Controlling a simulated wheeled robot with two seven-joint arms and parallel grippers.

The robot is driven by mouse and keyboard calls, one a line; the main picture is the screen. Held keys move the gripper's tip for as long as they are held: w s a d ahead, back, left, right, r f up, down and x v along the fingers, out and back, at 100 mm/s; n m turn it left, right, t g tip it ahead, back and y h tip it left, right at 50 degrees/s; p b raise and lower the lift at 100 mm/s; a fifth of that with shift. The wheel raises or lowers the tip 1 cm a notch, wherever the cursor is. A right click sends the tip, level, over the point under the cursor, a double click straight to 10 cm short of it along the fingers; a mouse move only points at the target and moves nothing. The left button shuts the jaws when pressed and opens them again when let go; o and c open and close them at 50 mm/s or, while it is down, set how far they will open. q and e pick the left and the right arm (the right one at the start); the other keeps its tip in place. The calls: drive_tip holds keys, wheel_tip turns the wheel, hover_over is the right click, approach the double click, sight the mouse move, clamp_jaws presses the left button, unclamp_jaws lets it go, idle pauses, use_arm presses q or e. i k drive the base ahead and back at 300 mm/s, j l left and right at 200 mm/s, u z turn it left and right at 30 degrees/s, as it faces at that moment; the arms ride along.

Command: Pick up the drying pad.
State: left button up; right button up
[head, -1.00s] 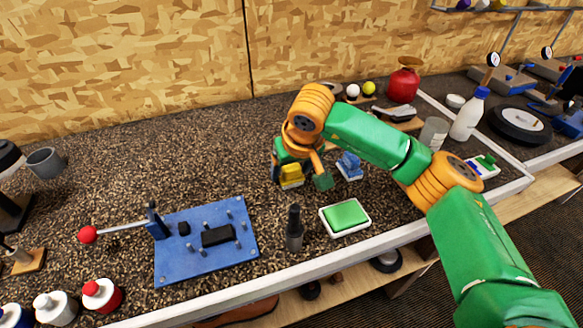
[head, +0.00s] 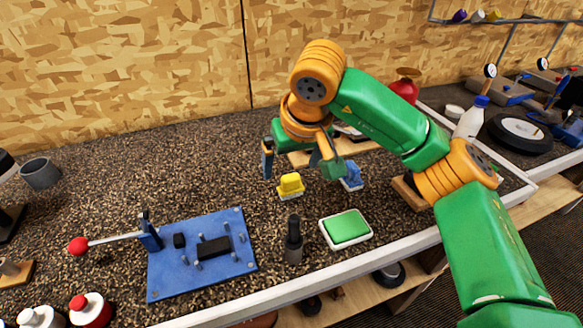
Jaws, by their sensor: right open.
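A yellow block on a pale base (head: 290,186) sits on the speckled counter, left of a similar blue block (head: 352,176). A green pad in a white tray (head: 346,229) lies nearer the counter's front edge. I cannot tell for sure which of these is the drying pad. My right gripper (head: 299,165) is open and empty, its fingers spread wide above and behind the yellow block, apart from it. One finger partly hides the blue block. My left gripper is not in view.
A dark upright cylinder (head: 294,242) stands left of the tray. A blue fixture plate (head: 203,252) with a red-knobbed lever lies further left. A white bottle (head: 470,119) stands at the right. The counter behind the fixture plate is clear.

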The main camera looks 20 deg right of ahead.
sight(352, 181)
drive_tip(key=k+j, duration=0.2)
drive_tip(key=k, duration=0.3)
drive_tip(key=k+j, duration=0.2)
drive_tip(key=k, duration=0.25)
